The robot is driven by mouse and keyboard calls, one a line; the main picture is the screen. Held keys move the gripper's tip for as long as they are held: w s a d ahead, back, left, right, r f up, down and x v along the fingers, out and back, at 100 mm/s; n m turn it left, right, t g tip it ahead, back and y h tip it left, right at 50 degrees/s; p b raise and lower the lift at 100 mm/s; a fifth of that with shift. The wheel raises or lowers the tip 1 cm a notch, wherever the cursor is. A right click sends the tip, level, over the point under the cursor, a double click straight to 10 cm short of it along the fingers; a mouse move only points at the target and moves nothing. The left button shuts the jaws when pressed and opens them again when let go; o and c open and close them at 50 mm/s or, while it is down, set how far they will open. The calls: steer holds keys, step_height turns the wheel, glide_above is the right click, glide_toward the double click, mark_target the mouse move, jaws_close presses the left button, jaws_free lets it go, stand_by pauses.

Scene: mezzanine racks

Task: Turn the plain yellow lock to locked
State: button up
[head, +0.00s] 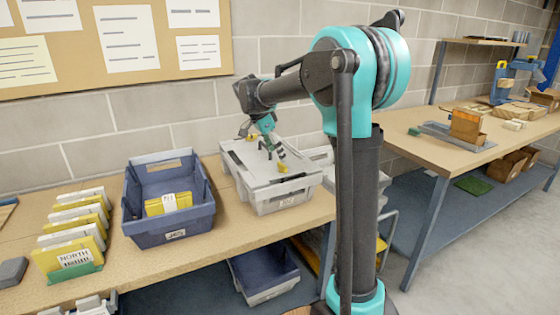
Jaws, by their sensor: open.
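A grey lidded box (240,182) stands on the wooden workbench. A small yellow piece (282,168) shows on its lid, just below my gripper. A second yellow piece (245,128) shows near the lid's far left corner, close to my arm. They look like locks, but they are too small to tell which is plain or how either is turned. My gripper (274,153) is open and points down over the lid, close to the nearer yellow piece. I cannot tell whether it touches it.
A blue bin (135,208) with a yellow card stands left of the box. Several yellow and white cards (75,232) stand in a row farther left. A brick wall is behind. Another bin (262,268) sits below the bench. A second bench (455,150) is at right.

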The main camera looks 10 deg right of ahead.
steer(key=v, duration=0.6)
steer(key=shift+r, duration=0.4)
steer(key=shift+s+a+f, duration=0.1)
steer(key=shift+s, duration=0.1)
steer(key=s+d+f+n+t+y, duration=0.1)
steer(key=s+d+f+n, duration=0.2)
steer(key=s+f, duration=0.6)
steer(key=s+d+f+n+t+y, duration=0.1)
steer(key=s+d+f+n, duration=0.2)
steer(key=s+f+n, duration=0.3)
steer(key=s+d+f+n+t+y, duration=0.1)
steer(key=s+f+n, duration=0.4)
steer(key=s+f, duration=0.6)
steer(key=s+d+y, duration=0.1)
steer(key=s+d, duration=0.1)
steer(key=s, duration=0.1)
steer(key=shift+f+n, duration=0.3)
steer(key=shift+f, duration=0.05)
